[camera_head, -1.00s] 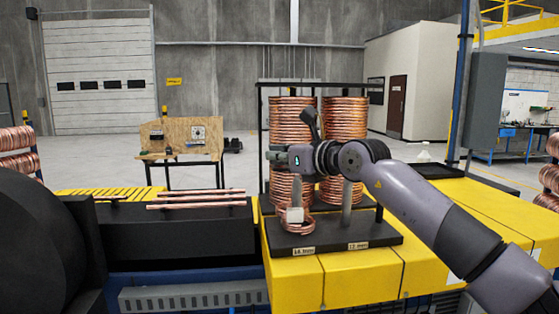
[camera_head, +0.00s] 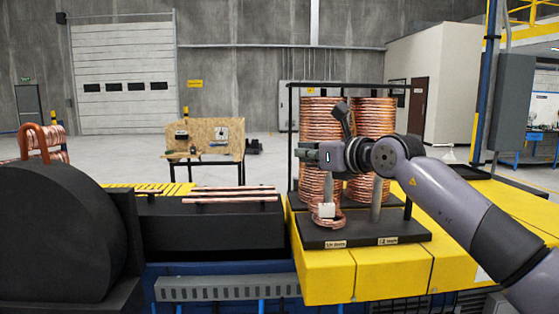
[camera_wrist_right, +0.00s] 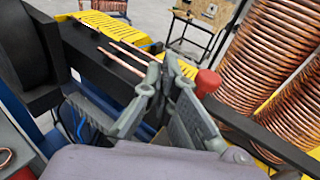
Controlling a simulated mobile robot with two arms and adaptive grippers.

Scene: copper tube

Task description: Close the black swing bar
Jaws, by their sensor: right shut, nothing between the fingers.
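My right gripper (camera_head: 302,155) points left, in front of the stacked coils in the head view. In the right wrist view its grey fingers (camera_wrist_right: 163,82) come together at the tips with nothing between them. A black bar (camera_wrist_right: 265,140) with a red knob (camera_wrist_right: 207,80) near its end runs low along the coils there, just right of the fingers and apart from them. Whether this is the swing bar I cannot tell for sure. In the head view a black frame (camera_head: 290,140) stands around the coils; my arm hides part of that area. My left gripper is not in view.
Tall copper coil stacks (camera_head: 320,120) stand behind my right arm. A stand with posts and a black base (camera_head: 365,237) sits on the yellow table (camera_head: 325,280). Copper tubes (camera_head: 235,193) lie on a black machine (camera_head: 215,228) at left, beside a large dark drum (camera_head: 60,240).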

